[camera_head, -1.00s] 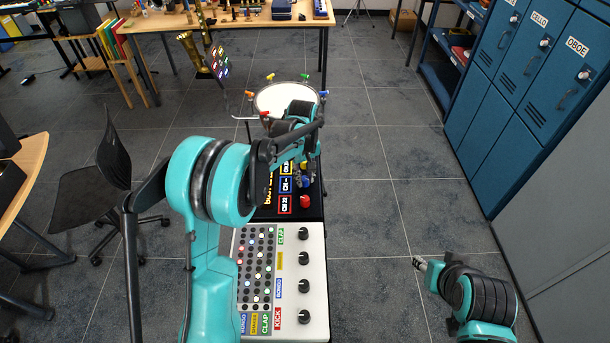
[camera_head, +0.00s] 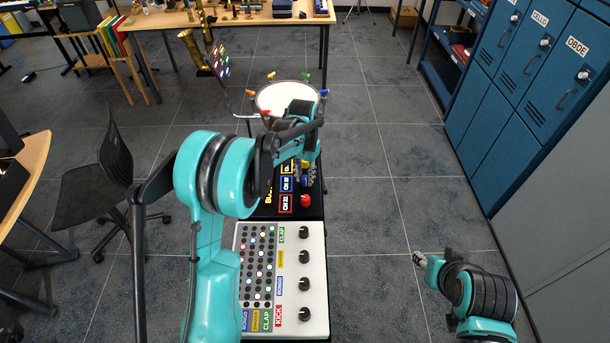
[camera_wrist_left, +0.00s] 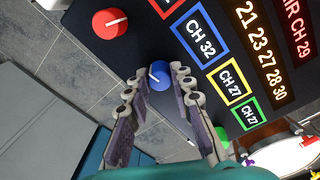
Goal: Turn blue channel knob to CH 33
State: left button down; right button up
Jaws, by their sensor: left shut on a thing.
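The blue channel knob (camera_wrist_left: 158,76) sits on the black panel (camera_wrist_left: 110,48) in the left wrist view, with a pale pointer line on its face. My left gripper (camera_wrist_left: 161,80) is shut on it, one finger on each side. The blue-framed display (camera_wrist_left: 200,38) beside the knob reads CH 32. In the head view my left gripper (camera_head: 308,175) reaches down over the panel, and the arm hides part of it. My right gripper (camera_head: 418,258) is over the floor at right, away from the panel; its finger state is unclear.
A red knob (camera_wrist_left: 110,24) sits beside the blue one. A green knob (camera_wrist_left: 221,137) is near the finger on the other side. A pale drum-machine console (camera_head: 317,265) stands in front of the panel, and a drum (camera_head: 275,97) behind it. Floor is clear at right, before blue lockers (camera_head: 535,75).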

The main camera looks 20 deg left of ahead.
aim_at(304, 177)
pick_arm(q)
jog(key=m, duration=0.5)
jog(key=shift+m, duration=0.4)
dwell(0.3)
jog(key=c, duration=1.3)
grip_release()
notch_tip(304, 177, up, 12)
jog(key=shift+w+a, duration=0.15)
